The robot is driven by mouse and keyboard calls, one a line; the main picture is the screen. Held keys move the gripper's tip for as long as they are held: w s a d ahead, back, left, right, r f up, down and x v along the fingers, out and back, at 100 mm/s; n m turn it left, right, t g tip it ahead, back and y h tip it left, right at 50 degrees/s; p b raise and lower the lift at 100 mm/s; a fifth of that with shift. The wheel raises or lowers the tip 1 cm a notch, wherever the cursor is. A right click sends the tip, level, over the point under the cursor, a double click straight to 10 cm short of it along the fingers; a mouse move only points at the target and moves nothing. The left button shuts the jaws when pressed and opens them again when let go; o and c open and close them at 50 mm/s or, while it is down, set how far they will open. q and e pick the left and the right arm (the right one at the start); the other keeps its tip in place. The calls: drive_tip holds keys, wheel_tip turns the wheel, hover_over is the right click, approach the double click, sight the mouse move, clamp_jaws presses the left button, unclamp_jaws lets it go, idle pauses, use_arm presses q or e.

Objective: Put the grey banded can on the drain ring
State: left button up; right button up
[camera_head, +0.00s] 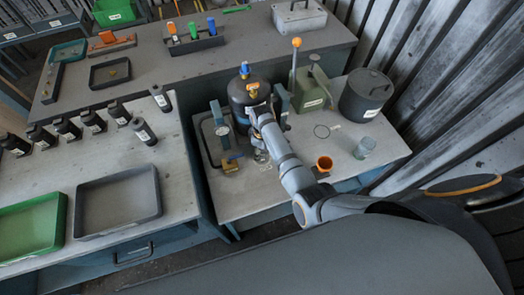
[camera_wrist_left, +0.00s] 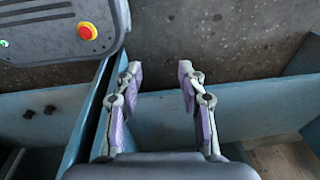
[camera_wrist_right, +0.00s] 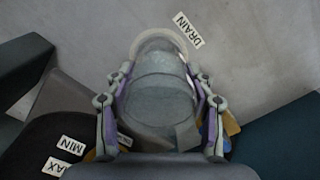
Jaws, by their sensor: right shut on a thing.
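The grey banded can (camera_wrist_right: 160,98) is between the fingers of my right gripper (camera_wrist_right: 156,72) in the right wrist view, and the gripper is shut on it. The pale drain ring (camera_wrist_right: 160,36) shows as an arc past the can's far end, beside a white DRAIN label (camera_wrist_right: 189,30). The can hides the rest of the ring. I cannot tell whether the can touches the bench. In the head view my right gripper (camera_head: 261,148) is in front of the black vessel (camera_head: 247,94), with the can partly hidden. My left gripper (camera_wrist_left: 160,74) is open and empty in the left wrist view.
A lidded dark bin (camera_head: 367,94) and a green pump-like box (camera_head: 312,90) stand behind. A brass-coloured part (camera_head: 229,166) lies left of my right gripper.

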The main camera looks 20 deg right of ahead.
drive_tip(key=o, duration=1)
drive_tip(key=shift+f, duration=0.1)
drive_tip(key=o, duration=0.4)
use_arm(q)
drive_tip(key=shift+s+f, duration=0.15)
drive_tip(key=shift+s, duration=0.9)
drive_tip(key=shift+w, duration=0.1)
use_arm(e)
drive_tip(key=shift+r+p, duration=0.3)
drive_tip(key=shift+r, duration=0.1)
use_arm(q)
wheel_tip(320, 180, up, 13)
drive_tip(key=p, duration=1.2)
drive_tip(key=shift+w+r+p, duration=0.2)
drive_tip(key=shift+p, duration=0.15)
use_arm(e)
wheel_tip(320, 180, up, 12)
drive_tip(key=shift+f, duration=0.2)
drive_tip(key=shift+d, duration=0.1)
